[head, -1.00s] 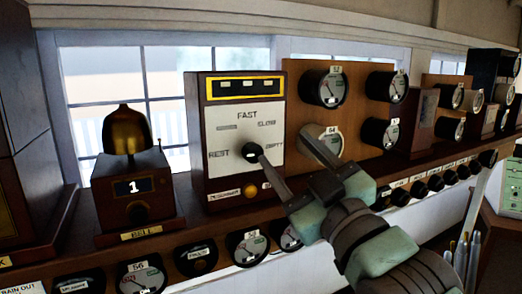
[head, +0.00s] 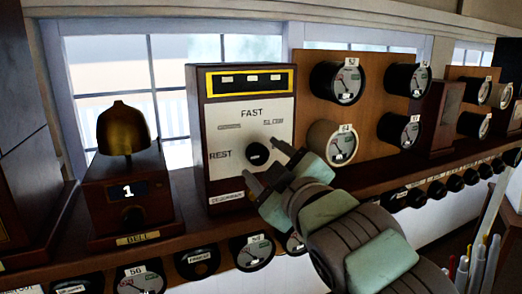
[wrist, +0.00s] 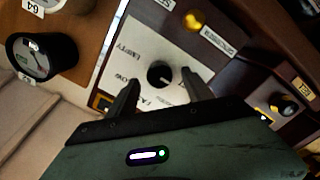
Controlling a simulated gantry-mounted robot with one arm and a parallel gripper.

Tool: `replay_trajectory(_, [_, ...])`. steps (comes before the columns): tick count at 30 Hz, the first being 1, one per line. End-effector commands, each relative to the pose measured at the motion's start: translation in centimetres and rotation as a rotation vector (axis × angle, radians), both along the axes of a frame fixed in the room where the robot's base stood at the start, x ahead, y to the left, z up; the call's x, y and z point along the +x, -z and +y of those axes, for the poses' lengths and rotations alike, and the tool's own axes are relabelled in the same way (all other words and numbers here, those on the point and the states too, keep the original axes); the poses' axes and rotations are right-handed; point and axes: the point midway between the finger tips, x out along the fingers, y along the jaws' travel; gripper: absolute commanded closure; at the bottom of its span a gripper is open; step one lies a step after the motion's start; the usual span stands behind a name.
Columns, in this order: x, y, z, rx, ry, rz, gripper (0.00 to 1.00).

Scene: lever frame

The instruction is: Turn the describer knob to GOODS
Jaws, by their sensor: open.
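The describer (head: 203,130) is a dark wooden box with a pale dial face and a black round knob (head: 257,153). The head view shows FAST at the top, SLOW at upper right and REST at left; the upper-left label is too blurred to read. My gripper (head: 266,162) is open in front of the dial's lower right, hiding that part. In the wrist view, the knob (wrist: 160,73) appears between the fingertips of my gripper (wrist: 160,78), with EMPTY and FAST readable around it. I cannot tell whether the fingers touch the knob, or where it points.
A brass bell (head: 127,130) on a wooden box stands left of the describer. A panel of round instruments (head: 338,82) stands to the right. More dials (head: 252,250) line the shelf's front below. A yellow button (wrist: 195,20) sits beside the dial in the wrist view.

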Motion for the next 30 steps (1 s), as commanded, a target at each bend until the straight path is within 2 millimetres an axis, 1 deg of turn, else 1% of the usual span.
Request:
replay_trajectory(1, [0.6,-0.2,0.4,0.003,-0.003,0.001,0.4])
replay_trajectory(6, [1.9,-0.2,0.9,0.001,-0.003,-0.001,0.4])
replay_trajectory(10, [2.3,-0.1,0.9,0.001,0.0,-0.001,0.4])
replay_trajectory(17, [2.3,0.0,0.9,0.001,0.0,-0.001,0.4])
replay_trajectory(20, [2.3,0.0,0.9,0.001,0.0,-0.001,0.47])
replay_trajectory(30, [2.3,0.0,0.9,0.001,-0.001,-0.001,0.75])
